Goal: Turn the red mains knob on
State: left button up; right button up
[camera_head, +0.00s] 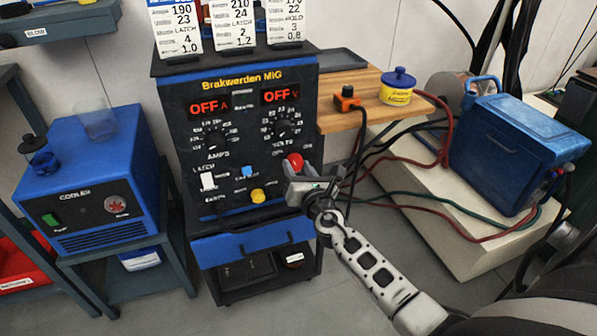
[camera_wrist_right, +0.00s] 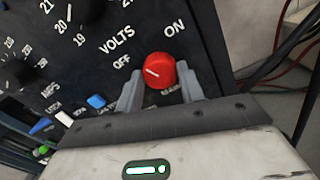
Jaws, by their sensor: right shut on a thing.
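The red mains knob (camera_head: 293,161) is at the lower right of the black welder panel (camera_head: 237,172). In the right wrist view the knob (camera_wrist_right: 160,69) lies between the two grey fingers of my right gripper (camera_wrist_right: 161,82), which is shut on it. The knob's white line points up and left, to the OFF side; ON is printed at its upper right. Both red displays on the welder read OFF. My right gripper (camera_head: 298,172) reaches the panel from the lower right in the head view. My left gripper is not in view.
A yellow push button (camera_head: 257,196), a blue switch (camera_head: 246,171) and a white switch (camera_head: 208,181) sit left of the knob. A wooden shelf (camera_head: 350,118) juts out at right, with cables hanging below. A blue cooler (camera_head: 85,180) stands left; a blue case (camera_head: 515,150) stands right.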

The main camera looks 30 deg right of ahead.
jog(key=m+b, duration=0.1)
jog(key=m, duration=0.2)
jog(key=shift+f+m, duration=0.1)
jog(key=shift+m, duration=0.3)
jog(key=shift+m+b, duration=0.4)
jog(key=shift+m, duration=1.4)
jog(key=shift+m+b, duration=0.45)
jog(key=shift+m, duration=0.85)
jog(key=m, duration=0.3)
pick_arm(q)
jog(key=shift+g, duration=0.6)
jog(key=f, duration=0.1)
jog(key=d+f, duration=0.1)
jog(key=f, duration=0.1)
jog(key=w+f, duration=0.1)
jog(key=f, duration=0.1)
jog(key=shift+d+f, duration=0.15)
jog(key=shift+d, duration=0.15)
pick_arm(e)
jog(key=shift+m, duration=0.5)
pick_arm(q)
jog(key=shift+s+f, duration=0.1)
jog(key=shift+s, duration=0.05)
pick_arm(e)
jog(key=shift+m, duration=0.3)
